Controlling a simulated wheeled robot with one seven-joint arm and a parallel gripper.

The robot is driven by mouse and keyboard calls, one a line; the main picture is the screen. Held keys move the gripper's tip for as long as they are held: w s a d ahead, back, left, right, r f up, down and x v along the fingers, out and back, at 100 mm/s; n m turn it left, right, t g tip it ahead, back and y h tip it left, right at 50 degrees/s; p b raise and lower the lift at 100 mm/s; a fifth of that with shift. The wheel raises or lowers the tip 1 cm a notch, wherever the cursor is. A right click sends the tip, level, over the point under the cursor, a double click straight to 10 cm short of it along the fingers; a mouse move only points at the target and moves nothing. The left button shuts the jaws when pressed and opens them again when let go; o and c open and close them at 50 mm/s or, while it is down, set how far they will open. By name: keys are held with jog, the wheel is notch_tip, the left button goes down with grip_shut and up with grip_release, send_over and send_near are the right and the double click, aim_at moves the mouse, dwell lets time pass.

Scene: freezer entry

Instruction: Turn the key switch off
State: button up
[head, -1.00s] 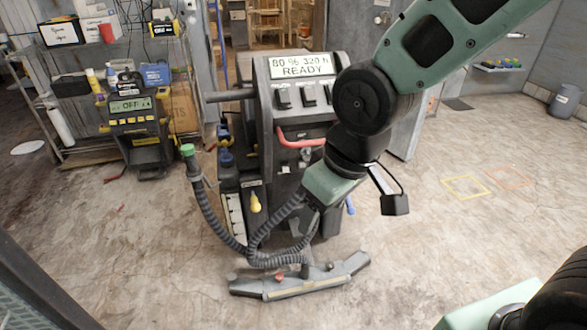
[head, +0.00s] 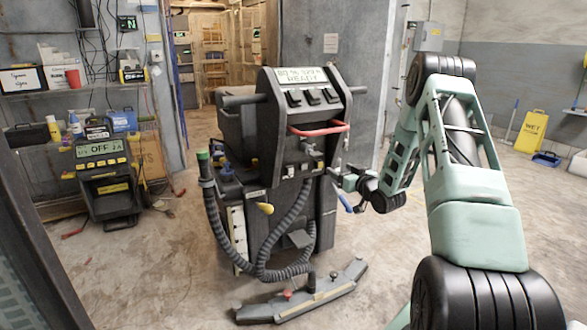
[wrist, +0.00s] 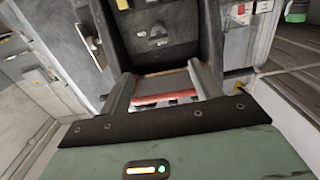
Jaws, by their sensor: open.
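The dark floor-cleaning machine (head: 262,135) stands upright in the middle of the head view. Its display (head: 299,75) is lit and reads READY on its lower line. A small grey metal piece (head: 309,146) below the red bar (head: 320,129) looks like the key switch; its turn position is too small to read. My gripper (head: 338,176) is at the machine's right side, below and right of that piece and apart from it. In the wrist view my gripper (wrist: 160,74) is open, with the red bar (wrist: 165,97) showing between its fingers.
Hoses (head: 215,225) and a floor squeegee (head: 305,296) lie at the machine's front. A charger (head: 102,165) reading OFF stands left. A yellow sign (head: 531,131) stands far right. Floor right of the machine is clear.

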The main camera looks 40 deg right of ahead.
aim_at(318, 155)
jog(key=b+x, duration=0.1)
jog(key=x, duration=1.6)
jog(key=shift+d+r, duration=0.1)
jog(key=shift+d, duration=0.1)
jog(key=c, duration=1)
